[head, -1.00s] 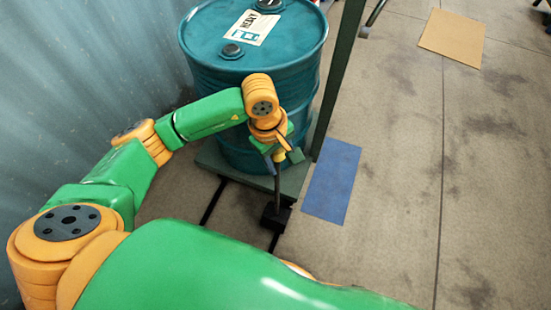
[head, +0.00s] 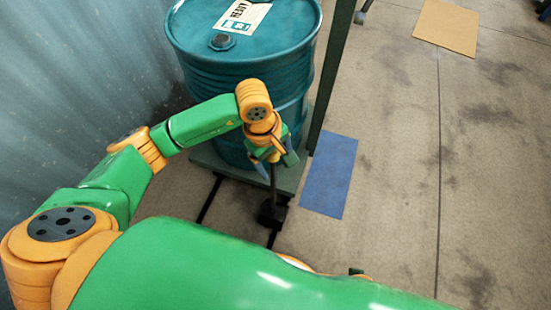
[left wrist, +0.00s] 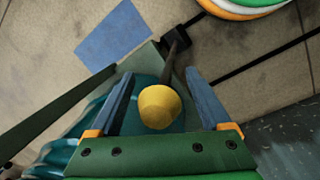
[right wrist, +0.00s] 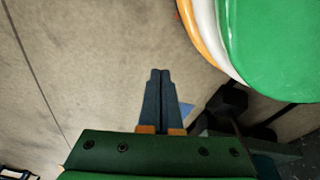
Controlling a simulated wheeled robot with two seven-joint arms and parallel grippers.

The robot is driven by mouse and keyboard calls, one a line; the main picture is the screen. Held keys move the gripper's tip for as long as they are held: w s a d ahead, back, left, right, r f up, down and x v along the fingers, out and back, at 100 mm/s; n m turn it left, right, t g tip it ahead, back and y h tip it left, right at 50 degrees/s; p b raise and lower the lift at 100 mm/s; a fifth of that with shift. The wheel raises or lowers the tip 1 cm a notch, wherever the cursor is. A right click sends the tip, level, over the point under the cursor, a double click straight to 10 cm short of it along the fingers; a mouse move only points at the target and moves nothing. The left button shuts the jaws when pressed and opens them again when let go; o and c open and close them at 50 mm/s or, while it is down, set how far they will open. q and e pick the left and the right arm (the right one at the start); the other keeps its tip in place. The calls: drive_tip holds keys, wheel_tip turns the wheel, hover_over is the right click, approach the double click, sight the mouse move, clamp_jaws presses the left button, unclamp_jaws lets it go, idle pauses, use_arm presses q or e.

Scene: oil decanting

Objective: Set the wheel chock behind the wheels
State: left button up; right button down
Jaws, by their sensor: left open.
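The wheel chock (head: 272,214) is a black block on the floor by the front of the drum's green platform, with a thin upright handle rod. In the left wrist view its yellow knob (left wrist: 160,106) sits between my left fingers, with the rod leading to the black block (left wrist: 175,41). My left gripper (head: 272,158) is open, pointing down around the handle top; gaps show beside the knob. My right gripper (right wrist: 158,73) is shut and empty, with bare floor beyond it. A black block, probably the chock, shows at its right (right wrist: 230,100). The wheels are hidden.
A teal drum (head: 243,75) stands on the green platform (head: 290,178) beside a green post (head: 332,75). Dark bars run along the floor by the chock. A blue mat (head: 330,177) and brown cardboard (head: 446,27) lie right.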

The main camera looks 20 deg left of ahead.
use_arm(q)
drive_tip(key=r+p, duration=0.1)
drive_tip(key=r, duration=0.3)
drive_tip(key=a+r+p, duration=0.1)
drive_tip(key=r, duration=0.3)
drive_tip(key=a+r+p, duration=0.1)
drive_tip(key=r, duration=0.3)
drive_tip(key=shift+s, duration=0.4)
use_arm(e)
drive_tip(key=s+d, duration=0.2)
drive_tip(key=shift+s+d, duration=0.15)
drive_tip(key=shift+s, duration=0.25)
use_arm(q)
drive_tip(key=shift+d, duration=0.1)
